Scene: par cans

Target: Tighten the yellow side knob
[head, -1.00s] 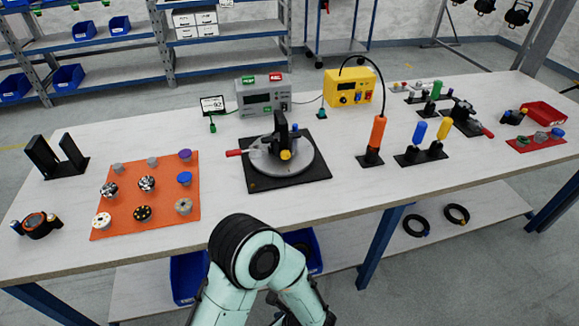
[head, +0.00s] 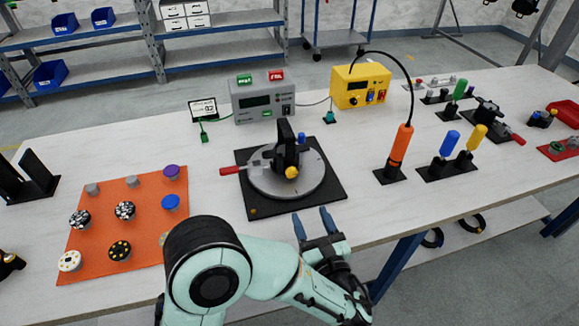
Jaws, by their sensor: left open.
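The yellow side knob (head: 291,172) sticks out toward me from the front of a black upright fixture (head: 285,140). The fixture stands on a round grey turntable (head: 262,184) on a black base plate (head: 325,203). My left gripper (head: 314,224) is open, with two blue fingers apart and nothing between them. It is in front of the base plate's near edge, below and slightly right of the knob, and apart from it. My right gripper is not in view.
A red handle (head: 230,170) juts left from the turntable. An orange mat (head: 90,255) with several knobs lies left. An orange screwdriver (head: 400,146) stands right, on a cable from a yellow box (head: 345,91). A grey meter box (head: 243,115) stands behind. Bare table lies between.

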